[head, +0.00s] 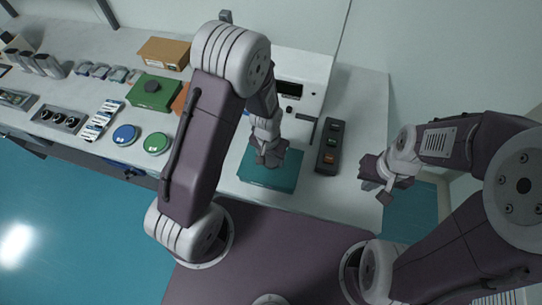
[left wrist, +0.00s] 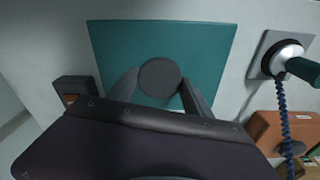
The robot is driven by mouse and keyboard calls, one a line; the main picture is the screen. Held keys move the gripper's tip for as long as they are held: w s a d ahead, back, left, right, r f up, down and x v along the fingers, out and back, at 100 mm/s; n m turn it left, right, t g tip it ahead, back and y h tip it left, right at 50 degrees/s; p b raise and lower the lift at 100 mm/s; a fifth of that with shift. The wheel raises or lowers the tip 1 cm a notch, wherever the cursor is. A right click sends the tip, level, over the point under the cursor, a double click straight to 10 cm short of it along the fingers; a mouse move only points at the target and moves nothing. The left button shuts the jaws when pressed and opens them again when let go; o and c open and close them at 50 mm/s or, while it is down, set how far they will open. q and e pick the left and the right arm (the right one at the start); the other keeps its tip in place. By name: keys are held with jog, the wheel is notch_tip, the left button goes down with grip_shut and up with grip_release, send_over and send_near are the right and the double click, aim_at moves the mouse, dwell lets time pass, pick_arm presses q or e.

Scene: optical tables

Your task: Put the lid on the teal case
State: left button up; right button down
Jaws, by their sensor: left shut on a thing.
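A flat teal panel with a dark round knob (left wrist: 160,77), which looks like the lid (left wrist: 110,45), fills the middle of the left wrist view. In the head view the teal lid (head: 283,180) is at the bench's front edge. My left gripper (head: 270,160) is above it, shut on the knob, with one finger on each side in the left wrist view. The teal case's body cannot be told apart beneath the lid, so I cannot tell whether the lid touches it. My right gripper (head: 374,187) is open and empty, right of the bench's front corner.
A dark button box (head: 329,146) stands right of the lid. A green box with a dark knob (head: 154,92), a cardboard box (head: 165,53), a blue disc (head: 125,135) and a green disc (head: 157,143) are on the left. A coiled blue cable (left wrist: 286,130) hangs at right in the wrist view.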

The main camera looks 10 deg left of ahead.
pick_arm(q)
jog(key=shift+f, duration=0.25)
dwell(0.5)
jog(key=o, duration=1.6)
jog(key=shift+o, duration=0.2)
notch_tip(320, 180, up, 9)
jog(key=shift+s+b, duration=0.35)
jog(key=shift+b, duration=0.05)
jog(key=shift+a, duration=0.15)
